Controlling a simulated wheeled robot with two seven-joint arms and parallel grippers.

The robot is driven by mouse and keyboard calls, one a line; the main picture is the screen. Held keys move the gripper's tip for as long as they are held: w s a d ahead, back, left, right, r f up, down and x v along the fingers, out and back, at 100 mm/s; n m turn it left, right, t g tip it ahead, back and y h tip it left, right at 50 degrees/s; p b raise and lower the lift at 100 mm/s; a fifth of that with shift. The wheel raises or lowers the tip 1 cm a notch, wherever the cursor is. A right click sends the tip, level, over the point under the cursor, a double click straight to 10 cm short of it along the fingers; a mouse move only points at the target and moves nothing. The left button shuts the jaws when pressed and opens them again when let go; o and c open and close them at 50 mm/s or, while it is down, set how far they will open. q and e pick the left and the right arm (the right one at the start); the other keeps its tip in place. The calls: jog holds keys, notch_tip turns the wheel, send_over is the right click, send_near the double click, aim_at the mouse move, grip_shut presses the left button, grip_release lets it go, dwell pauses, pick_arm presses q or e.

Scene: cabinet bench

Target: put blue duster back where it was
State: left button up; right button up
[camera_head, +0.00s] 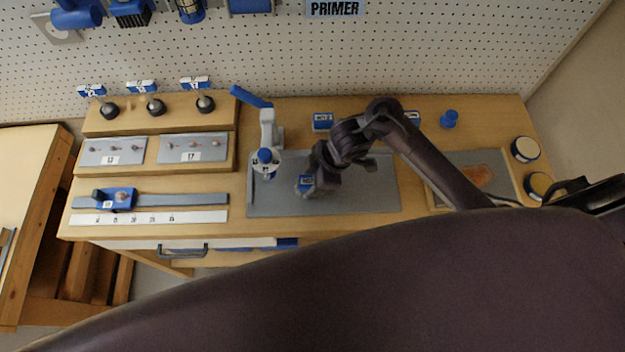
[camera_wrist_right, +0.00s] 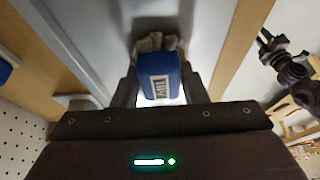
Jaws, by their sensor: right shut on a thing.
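The blue duster, a small blue block with a white label, is in my right gripper. It shows in the right wrist view (camera_wrist_right: 160,78) between the fingers, with grey fingertips or bristles around its far end. In the head view the duster (camera_head: 305,183) is low over or on the grey mat (camera_head: 365,196); I cannot tell whether it touches. My right gripper (camera_head: 318,180) is shut on it, and the arm hides part of the mat. My left gripper is not seen in the head view.
A white-and-blue press (camera_head: 267,130) stands left of the gripper. A blue labelled block (camera_head: 322,121) sits behind the mat. Switch panels (camera_head: 112,151) and a blue slider (camera_head: 115,198) are at left. Round tins (camera_head: 525,149) and a tray (camera_head: 480,160) are at right. A pegboard (camera_head: 400,50) rises behind.

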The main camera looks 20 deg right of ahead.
jog(key=shift+s, duration=0.1)
jog(key=o, duration=0.9)
jog(key=shift+p+v, duration=1.25)
jog(key=shift+v, duration=4.75)
